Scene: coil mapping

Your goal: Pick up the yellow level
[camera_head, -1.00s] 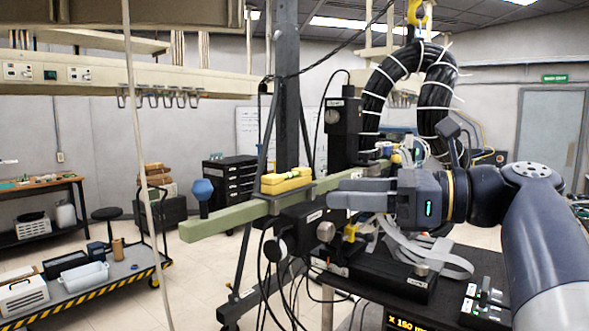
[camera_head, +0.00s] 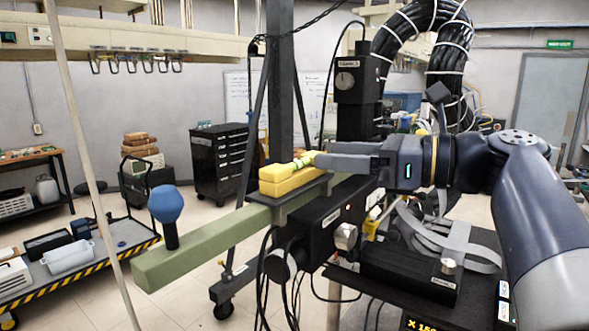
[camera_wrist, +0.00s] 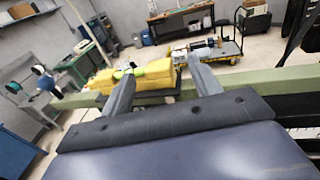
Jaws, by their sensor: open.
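The yellow level (camera_head: 291,178) lies flat on a small dark holder on the pale green beam in the head view. In the wrist view the yellow level (camera_wrist: 153,77) lies crosswise just beyond and between my two fingers. My gripper (camera_head: 318,156) comes in from the right, with its fingertips close to the level's right end. In the wrist view my gripper (camera_wrist: 160,82) has its fingers spread apart with nothing held between them. Whether a finger touches the level I cannot tell.
The green beam (camera_head: 215,237) runs beneath the level, with a blue knob (camera_head: 166,205) standing on its left part. A dark upright post (camera_head: 281,80) rises behind the level. A black box with a dial (camera_head: 354,85) and hanging cables stand close by. A pale pole (camera_head: 85,150) is at left.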

